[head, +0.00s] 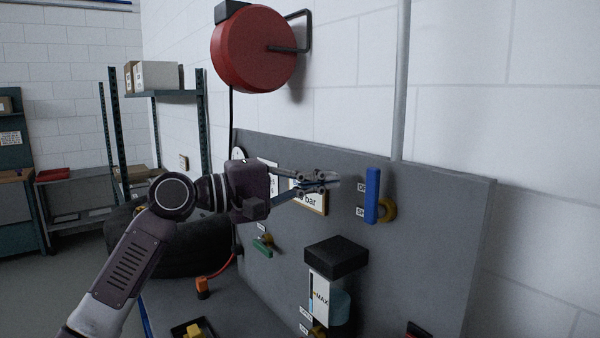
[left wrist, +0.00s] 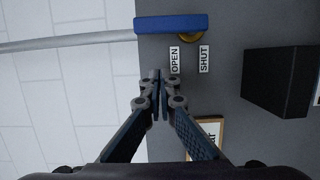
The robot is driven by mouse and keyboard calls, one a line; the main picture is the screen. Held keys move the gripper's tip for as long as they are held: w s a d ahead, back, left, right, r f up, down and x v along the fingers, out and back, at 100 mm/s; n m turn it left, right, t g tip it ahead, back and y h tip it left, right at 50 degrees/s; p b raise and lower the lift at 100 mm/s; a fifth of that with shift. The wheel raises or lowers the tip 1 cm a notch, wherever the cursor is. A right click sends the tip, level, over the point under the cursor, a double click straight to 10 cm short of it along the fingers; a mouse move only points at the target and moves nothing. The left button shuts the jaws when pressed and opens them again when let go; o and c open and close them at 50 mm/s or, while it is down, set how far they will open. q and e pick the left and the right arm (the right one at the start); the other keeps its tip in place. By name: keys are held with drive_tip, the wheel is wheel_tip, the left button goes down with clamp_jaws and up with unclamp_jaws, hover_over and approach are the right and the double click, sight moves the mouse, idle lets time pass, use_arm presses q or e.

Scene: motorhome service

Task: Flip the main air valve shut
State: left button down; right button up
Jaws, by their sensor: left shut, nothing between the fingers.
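The main air valve has a blue lever (head: 372,195) and a brass body (head: 389,210) on the grey panel. The lever stands upright, in line with the grey pipe above it. It also shows in the left wrist view (left wrist: 171,24), where it lies along the pipe. An OPEN label (left wrist: 175,60) and a SHUT label (left wrist: 204,59) sit beside it. My left gripper (head: 336,183) is shut and empty, left of the lever and apart from it. Its fingertips (left wrist: 158,76) point toward the lever. My right gripper is not in view.
The grey panel (head: 470,225) also carries a framed sign (head: 318,205), a green-handled valve (head: 263,246) and a black-topped unit (head: 336,257) below the blue lever. A red hose reel (head: 253,48) hangs above. The wall right of the panel is bare.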

sight(375, 195)
use_arm(q)
drive_tip(key=d, duration=0.1)
drive_tip(key=s+d+p, duration=0.2)
drive_tip(key=d, duration=0.1)
drive_tip(key=shift+s, duration=0.25)
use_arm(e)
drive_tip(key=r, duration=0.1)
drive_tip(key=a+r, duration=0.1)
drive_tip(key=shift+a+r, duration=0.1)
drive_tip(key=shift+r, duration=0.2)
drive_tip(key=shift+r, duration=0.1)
